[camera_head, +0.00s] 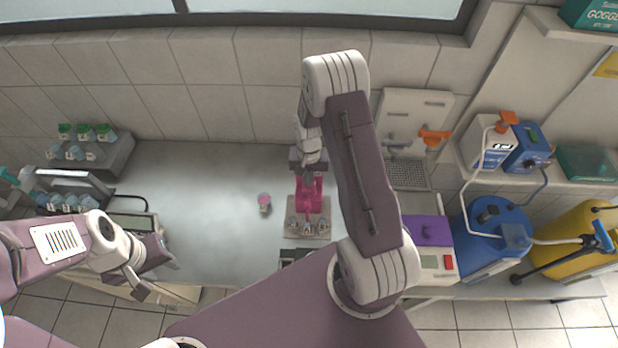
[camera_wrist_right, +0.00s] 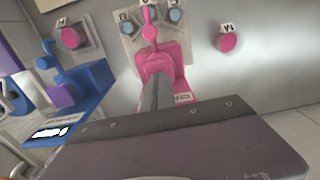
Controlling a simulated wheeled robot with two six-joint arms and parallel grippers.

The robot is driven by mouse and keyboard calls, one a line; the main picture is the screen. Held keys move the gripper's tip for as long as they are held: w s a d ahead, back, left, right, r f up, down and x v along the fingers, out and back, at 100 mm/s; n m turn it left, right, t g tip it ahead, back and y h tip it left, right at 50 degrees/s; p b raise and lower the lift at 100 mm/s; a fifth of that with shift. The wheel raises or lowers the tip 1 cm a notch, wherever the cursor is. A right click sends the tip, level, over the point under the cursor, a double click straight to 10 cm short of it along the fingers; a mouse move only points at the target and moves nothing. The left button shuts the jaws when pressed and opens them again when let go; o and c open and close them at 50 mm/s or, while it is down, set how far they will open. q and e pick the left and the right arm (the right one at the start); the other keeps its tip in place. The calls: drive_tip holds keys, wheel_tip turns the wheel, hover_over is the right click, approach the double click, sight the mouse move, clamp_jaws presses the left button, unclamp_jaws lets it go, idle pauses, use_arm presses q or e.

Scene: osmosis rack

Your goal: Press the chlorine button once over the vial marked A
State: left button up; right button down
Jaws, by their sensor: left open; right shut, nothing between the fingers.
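The pink chlorine dispenser (camera_head: 309,195) stands mid-bench, its spout reaching out over a small beige rack (camera_head: 290,234). In the right wrist view the dispenser (camera_wrist_right: 178,55) points at the rack's middle place, where a label at the top edge is cut off. Vials with bluish caps sit on either side; the middle vial is largely covered by the pink spout. My right gripper (camera_head: 308,168) is shut and empty, over the back of the dispenser. Its dark fingers (camera_wrist_right: 157,82) overlap the pink body in the wrist view; contact is unclear. My left gripper (camera_head: 160,277) is open and empty at the bench's front left.
A loose pink-capped vial (camera_head: 264,201) stands left of the dispenser. A vial stand (camera_head: 112,150) is at the back left. My right arm hides the bench right of the dispenser, where the wrist view shows a blue device (camera_wrist_right: 88,80). The centre-left bench is clear.

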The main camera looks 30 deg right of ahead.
wheel_tip(320, 180, down, 2)
drive_tip(key=shift+s+b, duration=0.1)
drive_tip(key=shift+b, duration=0.85)
drive_tip(key=shift+s+a+r, duration=0.1)
drive_tip(key=shift+s+r, duration=0.05)
use_arm(q)
drive_tip(key=shift+s+f, duration=0.1)
drive_tip(key=shift+f, duration=0.7)
use_arm(e)
drive_tip(key=shift+r+p, duration=0.3)
drive_tip(key=shift+p, duration=0.2)
drive_tip(key=r+p, duration=0.3)
drive_tip(key=shift+w+r, duration=0.25)
drive_tip(key=shift+w, duration=0.1)
use_arm(q)
drive_tip(key=b, duration=0.3)
drive_tip(key=shift+s+a+r, duration=0.15)
drive_tip(key=shift+s+r, duration=0.05)
drive_tip(key=shift+r, duration=0.15)
use_arm(e)
wheel_tip(320, 180, up, 10)
drive_tip(key=shift+s, duration=0.15)
